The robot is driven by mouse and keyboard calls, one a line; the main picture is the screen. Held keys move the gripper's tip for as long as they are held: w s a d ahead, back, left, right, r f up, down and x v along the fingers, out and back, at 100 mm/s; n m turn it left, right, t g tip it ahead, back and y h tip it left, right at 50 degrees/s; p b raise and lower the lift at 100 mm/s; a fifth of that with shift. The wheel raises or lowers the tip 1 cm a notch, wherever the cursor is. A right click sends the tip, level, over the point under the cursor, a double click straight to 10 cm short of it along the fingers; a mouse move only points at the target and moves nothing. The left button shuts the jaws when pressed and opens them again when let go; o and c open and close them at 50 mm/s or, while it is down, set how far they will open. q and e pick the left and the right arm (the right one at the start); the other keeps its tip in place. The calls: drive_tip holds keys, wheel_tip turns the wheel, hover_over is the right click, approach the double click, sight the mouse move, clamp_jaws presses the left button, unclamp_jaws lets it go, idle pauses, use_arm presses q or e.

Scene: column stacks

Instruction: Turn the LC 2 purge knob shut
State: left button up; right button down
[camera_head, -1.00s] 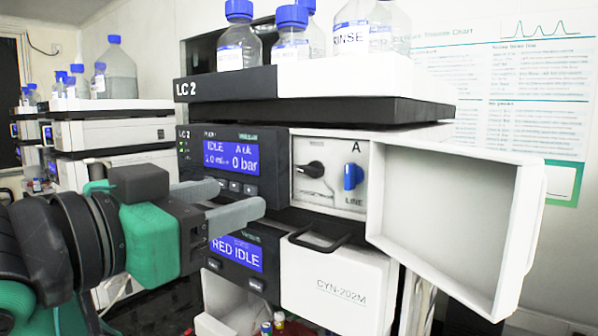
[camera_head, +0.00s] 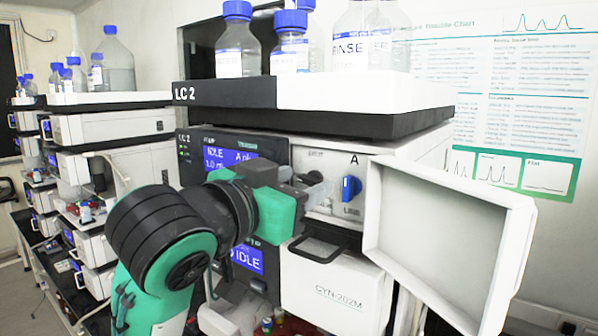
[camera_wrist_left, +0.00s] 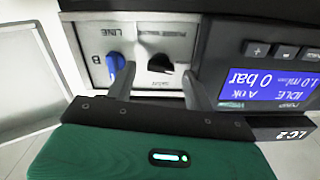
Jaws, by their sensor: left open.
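The LC 2 unit (camera_head: 222,92) has a small white valve panel behind an open door. A black knob (camera_wrist_left: 160,64) is on that panel, in the wrist view, with lettering beside it too small to read surely. A blue knob (camera_head: 350,188) marked LINE is beside it and also shows in the wrist view (camera_wrist_left: 115,64). My left gripper (camera_head: 314,188) is open in front of the panel. In the wrist view its fingers (camera_wrist_left: 158,76) lie either side of the black knob; contact cannot be told.
The white door (camera_head: 445,245) stands open to the right of the panel. A handled drawer front (camera_head: 335,285) is below. Blue-capped bottles (camera_head: 236,45) stand on the top tray. The pump display (camera_wrist_left: 255,84) is beside the panel. More instrument stacks (camera_head: 110,125) stand at the left.

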use_arm(q)
drive_tip(key=shift+w+d, duration=0.15)
drive_tip(key=shift+w, duration=0.1)
drive_tip(key=c, duration=1)
